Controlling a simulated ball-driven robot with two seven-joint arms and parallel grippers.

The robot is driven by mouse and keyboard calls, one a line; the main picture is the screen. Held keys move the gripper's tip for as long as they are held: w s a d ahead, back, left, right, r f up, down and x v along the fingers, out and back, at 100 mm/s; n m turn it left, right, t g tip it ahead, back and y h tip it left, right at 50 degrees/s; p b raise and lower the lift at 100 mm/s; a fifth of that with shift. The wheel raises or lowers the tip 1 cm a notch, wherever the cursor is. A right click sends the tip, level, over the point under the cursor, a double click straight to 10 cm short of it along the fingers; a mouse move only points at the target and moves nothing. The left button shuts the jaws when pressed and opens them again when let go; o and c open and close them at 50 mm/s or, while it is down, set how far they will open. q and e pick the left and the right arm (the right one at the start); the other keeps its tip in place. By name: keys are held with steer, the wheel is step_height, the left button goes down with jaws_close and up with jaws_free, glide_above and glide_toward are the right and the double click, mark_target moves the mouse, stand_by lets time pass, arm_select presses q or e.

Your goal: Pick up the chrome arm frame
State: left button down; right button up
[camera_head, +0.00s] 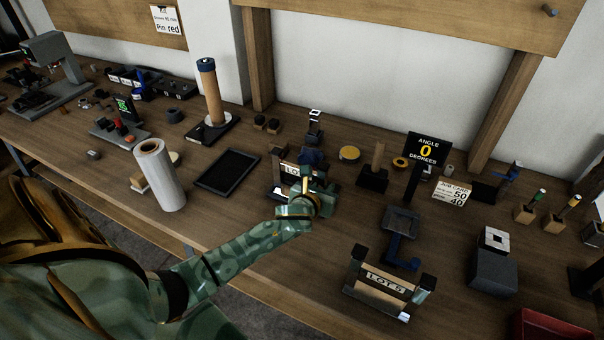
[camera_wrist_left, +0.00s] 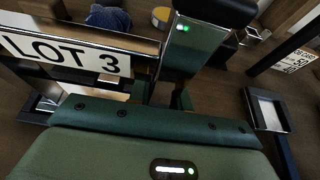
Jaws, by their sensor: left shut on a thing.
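The chrome arm frame (camera_wrist_left: 188,50) shows in the left wrist view as a mirror-bright upright with a black block on top. It stands at the right end of a holder labelled LOT 3 (camera_wrist_left: 65,50); this label shows partly in the head view (camera_head: 292,169). My left gripper (camera_head: 318,182) is at this holder's right end. In the left wrist view its fingers (camera_wrist_left: 166,92) are shut on the lower part of the chrome upright. The palm hides the lower frame, and in the head view the gripper hides most of it. My right gripper is in neither view.
A similar LOT 5 holder (camera_head: 382,285) stands front right. An angle display (camera_head: 425,150) stands to the right, behind a small grey tray (camera_head: 402,221). Bare bench lies between gripper and LOT 5.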

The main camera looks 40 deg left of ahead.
arm_select(q)
steer(key=shift+r, duration=0.15)
steer(key=shift+r, duration=0.3)
step_height(320, 180, up, 2)
steer(key=shift+w+r+p, duration=0.1)
steer(key=shift+r+p, duration=0.15)
steer(key=shift+p, duration=0.75)
steer(key=s+r+p, duration=0.1)
steer(key=r, duration=0.1)
steer(key=s+r+p, duration=0.1)
steer(key=s, duration=0.1)
steer(key=s+r+p, duration=0.1)
steer(key=r, duration=0.1)
steer(key=shift+s+d+r+p, duration=0.15)
steer(key=shift+d+r+p, duration=0.15)
steer(key=shift+d+p, duration=0.05)
steer(key=p, duration=0.3)
glide_toward(320, 171)
steer(key=shift+v, duration=1.05)
steer(key=shift+a, duration=0.1)
